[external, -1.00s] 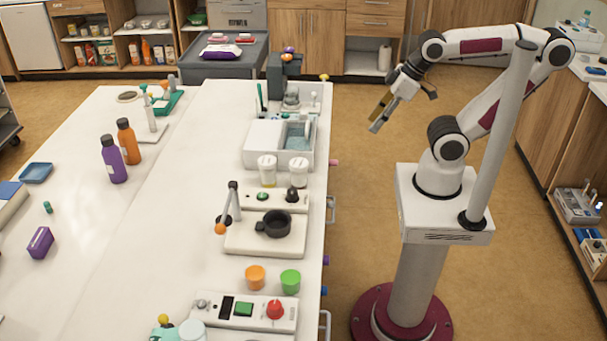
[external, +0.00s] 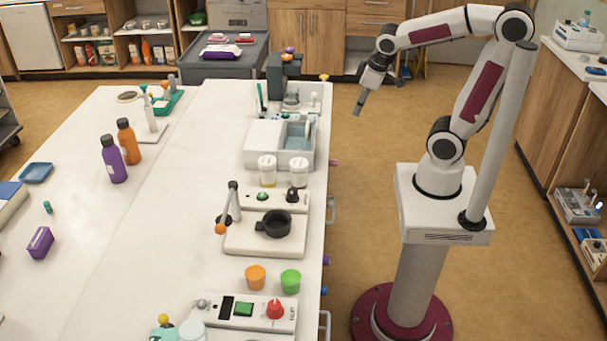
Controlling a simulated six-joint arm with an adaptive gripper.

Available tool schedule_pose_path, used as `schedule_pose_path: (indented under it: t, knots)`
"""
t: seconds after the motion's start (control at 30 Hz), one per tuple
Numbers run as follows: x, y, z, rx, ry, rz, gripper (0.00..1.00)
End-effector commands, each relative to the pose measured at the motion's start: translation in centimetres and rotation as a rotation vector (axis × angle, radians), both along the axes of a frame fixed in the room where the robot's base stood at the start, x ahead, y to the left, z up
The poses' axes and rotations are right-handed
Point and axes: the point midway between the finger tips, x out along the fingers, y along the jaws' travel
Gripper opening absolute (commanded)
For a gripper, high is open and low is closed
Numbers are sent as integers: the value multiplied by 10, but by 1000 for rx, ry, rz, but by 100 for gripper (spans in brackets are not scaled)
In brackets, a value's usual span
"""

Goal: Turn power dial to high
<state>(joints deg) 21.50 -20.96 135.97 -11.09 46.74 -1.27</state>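Two knobs on the long white table could be the power dial, and I cannot tell which is meant. A red dial (external: 275,309) sits on the white control panel (external: 215,322) at the near end, right of a green button. A black dial (external: 292,195) sits on the white unit (external: 262,248) with a small black pot on it. Markings are too small to read. My gripper (external: 359,108) hangs in the air to the right of the table's far end, pointing down and apart from everything. Its fingers overlap in this view, so its opening cannot be told.
Two white-lidded jars (external: 267,172) stand behind the black dial. An orange cup (external: 256,277) and a green cup (external: 290,281) stand between the units. The table's middle is largely clear.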

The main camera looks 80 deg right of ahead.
Motion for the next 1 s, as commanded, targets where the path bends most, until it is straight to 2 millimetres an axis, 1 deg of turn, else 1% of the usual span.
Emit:
schedule_pose_path:
  t: [0.03,0.23,0.47,0.6,0.8,0.9,1.0]
  knots:
    - [6,-16,-1,-27,9,0,30]
    - [30,-82,3,-167,33,67,30]
    - [61,-159,8,-345,72,218,30]
    - [80,-206,11,-461,105,347,30]
    - [110,-265,13,-626,161,576,30]
    - [126,-292,12,-711,193,713,30]
    - [141,-314,9,-791,224,859,30]
